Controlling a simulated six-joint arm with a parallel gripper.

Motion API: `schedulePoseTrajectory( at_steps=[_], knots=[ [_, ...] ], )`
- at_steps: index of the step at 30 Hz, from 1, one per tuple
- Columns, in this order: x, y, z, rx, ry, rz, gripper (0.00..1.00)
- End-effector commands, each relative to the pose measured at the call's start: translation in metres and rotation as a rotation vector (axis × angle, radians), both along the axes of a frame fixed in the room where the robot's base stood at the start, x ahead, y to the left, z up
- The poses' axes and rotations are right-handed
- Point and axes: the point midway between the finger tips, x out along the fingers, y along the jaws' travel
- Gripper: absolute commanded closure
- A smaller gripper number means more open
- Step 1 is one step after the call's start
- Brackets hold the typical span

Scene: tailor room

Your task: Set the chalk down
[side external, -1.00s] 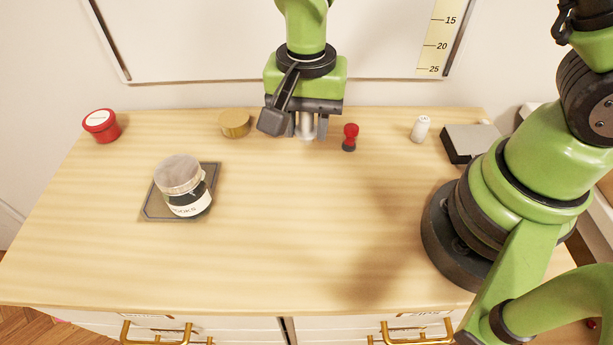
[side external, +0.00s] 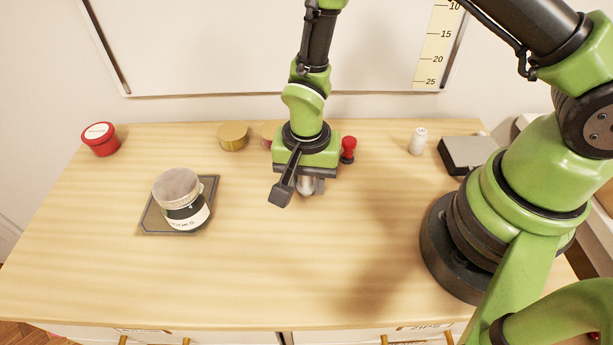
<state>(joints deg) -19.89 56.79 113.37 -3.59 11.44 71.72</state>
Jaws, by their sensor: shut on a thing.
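My gripper (side external: 305,184) is over the middle back of the wooden table, pointing down. It is shut on a pale grey-white cylinder (side external: 306,185), which looks to be the chalk. The fingers and gripper body hide much of it. I cannot tell whether its lower end touches the table or hangs just above it.
Along the back are a red tin (side external: 100,140), a gold tin (side external: 233,137), a partly hidden tan round thing (side external: 267,132), a red-topped stamp (side external: 348,148), a white spool (side external: 418,141) and a grey box (side external: 466,153). The front middle is clear.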

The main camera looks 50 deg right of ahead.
Motion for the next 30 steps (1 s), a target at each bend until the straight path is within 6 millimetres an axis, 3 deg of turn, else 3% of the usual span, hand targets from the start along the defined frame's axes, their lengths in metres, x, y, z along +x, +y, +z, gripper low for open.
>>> schedulePoseTrajectory(
  at_steps=[2,3,6,17,23,30],
  knots=[
    [0.000,0.000,-0.002,-0.001,0.001,0.000,0.86],
    [0.000,0.000,-0.003,-0.001,0.001,0.000,0.59],
    [0.000,0.000,-0.002,-0.001,0.001,0.000,0.38],
    [0.001,0.000,0.003,0.000,-0.002,0.000,0.38],
    [0.001,0.001,0.034,0.003,-0.005,-0.001,0.38],
    [0.001,0.001,0.085,0.003,-0.006,0.000,0.38]
  ],
)
